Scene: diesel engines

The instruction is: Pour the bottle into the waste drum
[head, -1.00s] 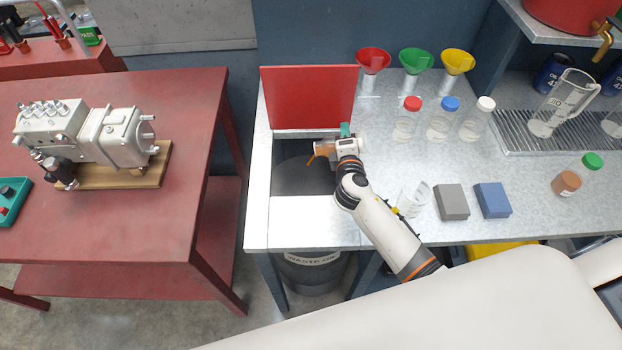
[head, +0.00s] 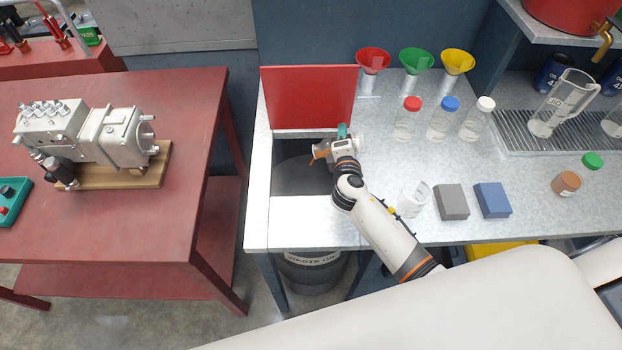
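The bottle (head: 321,151) is small, with brown-orange contents, and is held tipped over the opening in the bench at the left end. My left gripper (head: 338,146) is shut on it, partly hiding it; the bottle's mouth is too small to make out. The waste drum (head: 310,272) is dark, with a pale "WASTE OIL" label, and stands under the bench. Its dark top (head: 298,180) shows through the opening, below the bottle. Whether liquid is flowing cannot be told. My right gripper is not in view.
A red panel (head: 312,97) stands upright behind the opening. Red, green and yellow funnels, several capped bottles, a clear beaker (head: 413,199), a grey block (head: 451,202) and a blue block (head: 492,200) are to the right. A red table (head: 190,150) with a pump stands left.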

